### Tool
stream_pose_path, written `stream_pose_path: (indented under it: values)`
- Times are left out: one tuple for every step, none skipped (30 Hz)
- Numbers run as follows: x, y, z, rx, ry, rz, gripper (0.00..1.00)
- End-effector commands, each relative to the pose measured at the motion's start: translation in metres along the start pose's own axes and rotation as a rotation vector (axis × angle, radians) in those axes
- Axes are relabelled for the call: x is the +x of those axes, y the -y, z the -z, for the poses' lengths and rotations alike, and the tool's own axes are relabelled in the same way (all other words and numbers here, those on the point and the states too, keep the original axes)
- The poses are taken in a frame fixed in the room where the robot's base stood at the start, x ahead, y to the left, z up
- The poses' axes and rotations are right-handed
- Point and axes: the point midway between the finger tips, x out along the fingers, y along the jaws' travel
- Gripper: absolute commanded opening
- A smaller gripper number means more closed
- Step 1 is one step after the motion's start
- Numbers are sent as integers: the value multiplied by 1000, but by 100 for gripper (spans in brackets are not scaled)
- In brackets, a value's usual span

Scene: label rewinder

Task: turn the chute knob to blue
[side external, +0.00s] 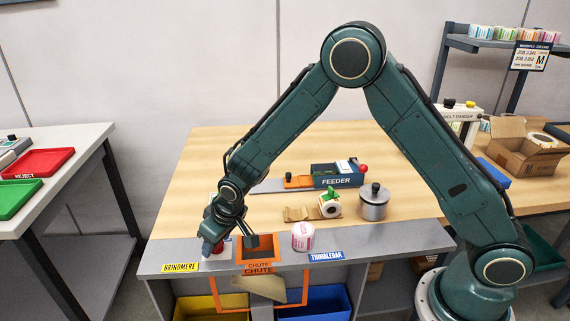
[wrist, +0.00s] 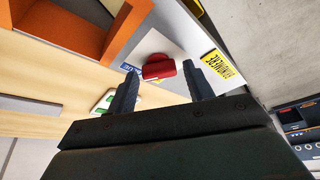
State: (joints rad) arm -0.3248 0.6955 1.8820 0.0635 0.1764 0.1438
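The red chute knob (wrist: 158,67) sits on a pale plate in the wrist view. A blue label (wrist: 127,68) reading BLUE is at the plate's left; the knob's grip bar lies roughly across the picture. My gripper (wrist: 160,70) is open, one finger on each side of the knob, with gaps showing on both sides. In the side view my gripper (side external: 229,243) is low at the grey front ledge, mostly covering the knob (side external: 217,244). The orange chute (side external: 258,266) is just right of it. I cannot tell which setting the knob points to.
A yellow BRINDMERE label (side external: 180,267) and a blue THIMBLEDAK label (side external: 326,256) flank the chute. A yellow bin (side external: 200,303) and blue bin (side external: 325,301) are below. A pink-labelled roll (side external: 302,237) stands right of the chute; the feeder (side external: 337,181) is behind.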

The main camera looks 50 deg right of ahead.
Motion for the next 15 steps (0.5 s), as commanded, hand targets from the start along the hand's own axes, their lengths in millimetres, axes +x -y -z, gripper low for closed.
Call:
stream_pose_path:
  values:
    - [0,0,0,0,0,0,60]
    - [0,0,0,-1,0,0,60]
    - [0,0,0,-1,0,0,60]
    - [0,0,0,-1,0,0,60]
    - [0,0,0,-1,0,0,60]
    - [0,0,0,-1,0,0,60]
    - [0,0,0,-1,0,0,60]
    - [0,0,0,-1,0,0,60]
    - [0,0,0,-1,0,0,60]
    - [-1,0,0,-2,-1,0,60]
    - [-1,0,0,-2,-1,0,60]
    - [-2,0,0,-2,-1,0,60]
    - [-2,0,0,-2,-1,0,60]
    - [-3,0,0,-2,-1,0,60]
    - [-5,0,1,-2,-2,0,60]
